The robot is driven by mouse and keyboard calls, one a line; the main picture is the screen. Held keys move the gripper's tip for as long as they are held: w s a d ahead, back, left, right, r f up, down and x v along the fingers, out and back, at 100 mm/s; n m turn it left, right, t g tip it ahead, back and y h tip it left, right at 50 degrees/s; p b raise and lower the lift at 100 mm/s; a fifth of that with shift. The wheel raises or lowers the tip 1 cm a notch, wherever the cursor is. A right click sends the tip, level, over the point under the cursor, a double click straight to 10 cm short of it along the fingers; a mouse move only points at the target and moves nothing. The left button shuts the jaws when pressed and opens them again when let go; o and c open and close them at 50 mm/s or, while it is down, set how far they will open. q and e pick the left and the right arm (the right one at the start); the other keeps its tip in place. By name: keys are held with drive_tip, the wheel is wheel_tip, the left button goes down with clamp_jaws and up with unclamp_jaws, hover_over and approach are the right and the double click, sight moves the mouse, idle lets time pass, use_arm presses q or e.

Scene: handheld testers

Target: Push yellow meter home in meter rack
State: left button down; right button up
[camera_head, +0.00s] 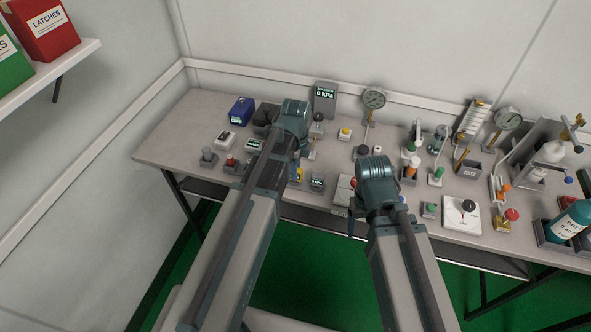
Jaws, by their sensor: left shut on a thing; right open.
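The yellow meter (299,174) shows only as a small yellow patch just right of my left forearm, at the middle front of the bench. My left gripper (297,160) is just above it and shut on it; the wrist and forearm hide most of the fingers and the meter. I cannot clearly make out the meter rack or how far the meter sits in it. My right gripper (353,215) is open over the bench's front edge, right of the meter and apart from it, with its fingers mostly hidden by its wrist.
A small device with a lit display (317,182) stands just right of the meter. Behind are a kPa display (325,98) and a dial gauge (373,98). A blue box (241,111) stands at the back left. The bench's left end (170,145) is clear; the right is crowded.

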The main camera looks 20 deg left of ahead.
use_arm(q)
drive_tip(key=c, duration=0.6)
unclamp_jaws()
drive_tip(key=shift+r, duration=0.1)
wheel_tip(320, 180, up, 14)
drive_tip(key=p, duration=1.4)
drive_tip(key=shift+f, duration=0.2)
